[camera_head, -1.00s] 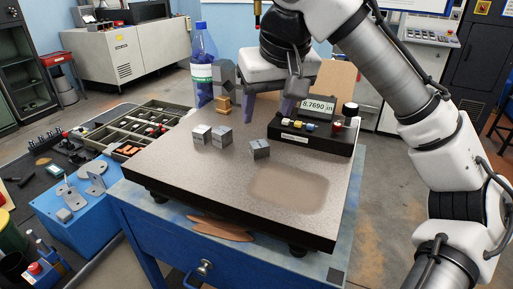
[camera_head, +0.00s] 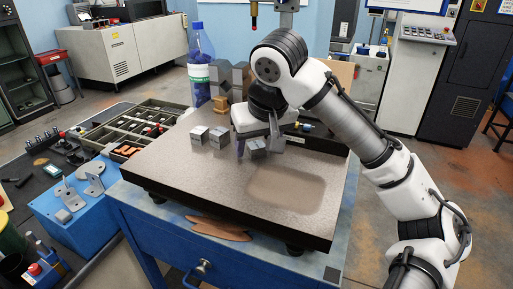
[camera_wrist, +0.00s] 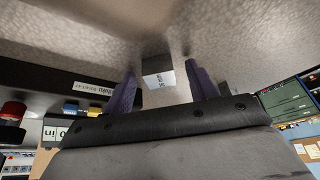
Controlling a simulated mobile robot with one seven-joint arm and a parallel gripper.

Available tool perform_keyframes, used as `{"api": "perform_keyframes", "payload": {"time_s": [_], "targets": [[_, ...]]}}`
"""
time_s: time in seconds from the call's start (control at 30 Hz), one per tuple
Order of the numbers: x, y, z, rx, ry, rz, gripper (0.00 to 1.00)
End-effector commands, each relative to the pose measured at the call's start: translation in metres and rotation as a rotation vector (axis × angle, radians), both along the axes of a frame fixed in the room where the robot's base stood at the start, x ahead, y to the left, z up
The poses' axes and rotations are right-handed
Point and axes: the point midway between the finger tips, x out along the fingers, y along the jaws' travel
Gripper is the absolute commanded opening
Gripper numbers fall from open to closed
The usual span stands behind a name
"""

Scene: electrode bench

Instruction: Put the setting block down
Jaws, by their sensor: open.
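A small grey block (camera_head: 256,149) stands on the speckled surface plate (camera_head: 190,178), right of two similar blocks (camera_head: 199,135) and (camera_head: 219,138). Which of the three is the setting block I cannot tell for sure. My gripper (camera_head: 257,143) is low over the plate at the right-hand block, with its purple fingers open. A gap shows on both sides, wider at the right finger. The block's underside is hidden.
Dark blocks and a brass piece (camera_head: 221,104) stand at the back beside a bottle (camera_head: 201,68). The plate's front is clear.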

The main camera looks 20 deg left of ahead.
Motion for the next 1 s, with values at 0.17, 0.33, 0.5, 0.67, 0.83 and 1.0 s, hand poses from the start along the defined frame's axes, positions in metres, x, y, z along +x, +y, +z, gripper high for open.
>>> {"api": "perform_keyframes", "payload": {"time_s": [0.17, 0.33, 0.5, 0.67, 0.83, 1.0], "targets": [[0.000, 0.000, 0.000, 0.000, 0.000, 0.000, 0.44], [0.000, 0.000, 0.000, 0.000, 0.000, 0.000, 0.22], [0.000, 0.000, 0.001, 0.001, -0.001, 0.000, 0.00], [0.000, 0.000, 0.001, 0.001, -0.001, 0.000, 0.00], [0.000, 0.000, 0.006, 0.001, -0.002, 0.000, 0.00], [0.000, 0.000, 0.024, 0.000, -0.004, 0.000, 0.00]]}}
